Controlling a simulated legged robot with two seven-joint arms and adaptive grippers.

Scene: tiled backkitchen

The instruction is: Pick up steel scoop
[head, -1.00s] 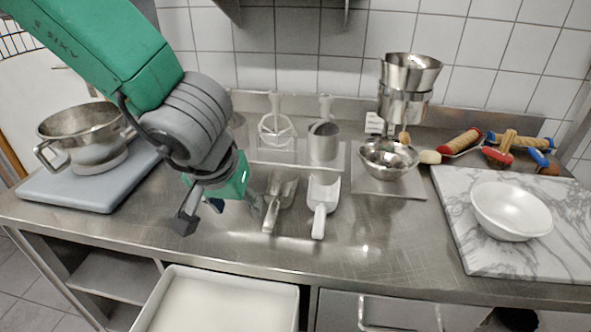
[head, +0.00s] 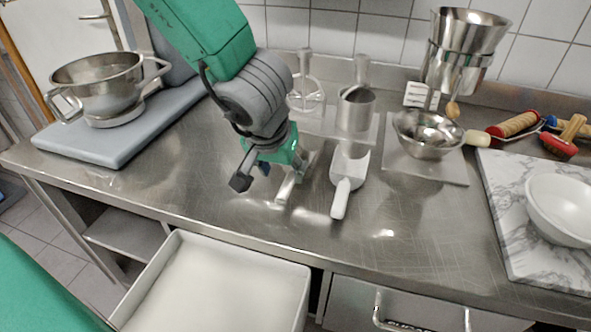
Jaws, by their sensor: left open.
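The steel scoop (head: 285,190) lies on the steel counter, its handle toward the front edge. Its bowl is partly hidden behind my left gripper (head: 263,174). The left gripper is open and empty, pointing down just left of the scoop. I cannot tell whether a finger touches the scoop. A white scoop (head: 343,192) lies to the right of the steel scoop. My right gripper is not in view.
A steel pot (head: 100,85) stands on a grey board (head: 75,148) at left. A steel bowl (head: 428,133) and a marble board (head: 512,240) with a white bowl (head: 556,205) are at right. A white tray (head: 215,285) sits below the counter edge. The front counter is clear.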

